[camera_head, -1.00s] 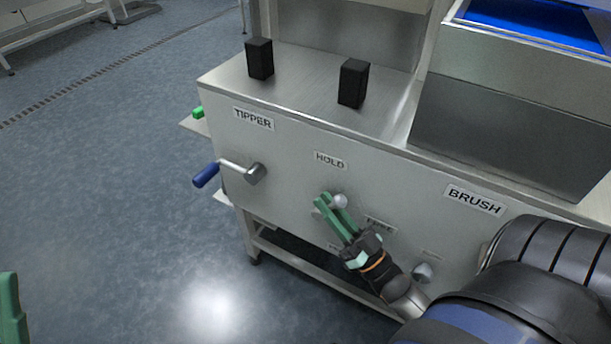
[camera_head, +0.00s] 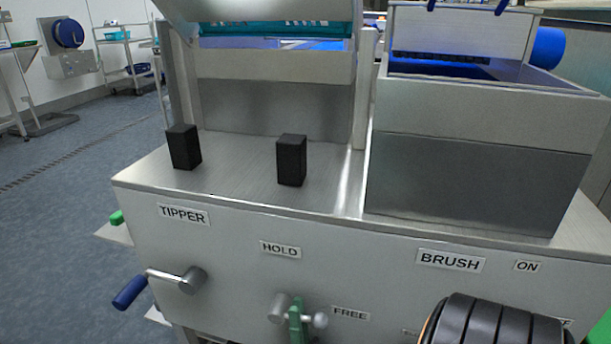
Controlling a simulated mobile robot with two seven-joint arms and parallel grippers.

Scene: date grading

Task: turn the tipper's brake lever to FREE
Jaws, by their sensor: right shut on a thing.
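The brake lever has a metal hub (camera_head: 278,306) and a round pale knob (camera_head: 320,320) on the machine's front panel. The HOLD label (camera_head: 280,249) is above the hub, and the FREE label (camera_head: 350,313) is to its right. The knob lies right of the hub, slightly lower, beside FREE. My right gripper (camera_head: 297,316) shows as green fingers shut on the lever between hub and knob; the rest of it is cut off by the lower edge. The lever's arm is mostly hidden by the fingers. My left gripper is out of view.
A crank with a blue handle (camera_head: 130,292) sticks out left, below the TIPPER label (camera_head: 184,214). Two black blocks (camera_head: 291,160) stand on the steel top. The BRUSH label (camera_head: 451,260) is right. My dark arm link fills the lower right. Open floor lies left.

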